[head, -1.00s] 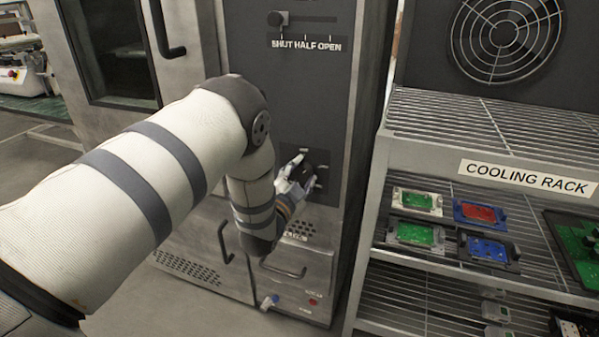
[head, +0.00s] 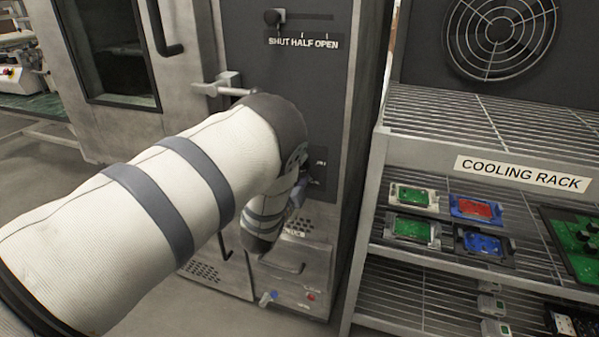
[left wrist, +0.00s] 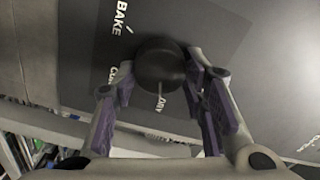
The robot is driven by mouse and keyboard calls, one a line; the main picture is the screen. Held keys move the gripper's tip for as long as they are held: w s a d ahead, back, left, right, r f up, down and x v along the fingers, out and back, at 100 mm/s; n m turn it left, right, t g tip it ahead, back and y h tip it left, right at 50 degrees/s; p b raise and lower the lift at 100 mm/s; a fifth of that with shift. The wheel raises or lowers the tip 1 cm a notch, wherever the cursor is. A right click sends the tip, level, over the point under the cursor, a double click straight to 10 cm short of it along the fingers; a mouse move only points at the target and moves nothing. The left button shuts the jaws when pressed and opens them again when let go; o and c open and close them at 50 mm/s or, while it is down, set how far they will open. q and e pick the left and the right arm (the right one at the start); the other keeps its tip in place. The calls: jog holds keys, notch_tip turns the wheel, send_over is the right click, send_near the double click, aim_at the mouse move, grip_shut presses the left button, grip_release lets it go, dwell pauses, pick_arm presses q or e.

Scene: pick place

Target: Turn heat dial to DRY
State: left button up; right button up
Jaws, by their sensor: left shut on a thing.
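The heat dial (left wrist: 158,62) is a round black knob on the dark oven panel (left wrist: 200,25). In the left wrist view the fingers of my left gripper (left wrist: 162,70) are closed around it, one on each side. A pale pointer line on the knob points down in that view, towards a small label (left wrist: 166,103) partly hidden by the fingers. The BAKE label (left wrist: 122,18) is at the upper left, with a tick beside it. In the head view my forearm hides the dial, and only a bit of the left gripper (head: 298,192) shows. My right gripper is in neither view.
Above the arm is a slider (head: 274,17) marked SHUT HALF OPEN. An oven door with a latch handle (head: 232,88) is to the left. The cooling rack (head: 440,140) with several circuit boards stands close on the right.

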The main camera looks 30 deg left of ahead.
pick_arm(q)
jog(key=o, duration=1.1)
jog(key=shift+a, duration=0.1)
jog(key=shift+o, duration=0.2)
jog(key=v, duration=1.2)
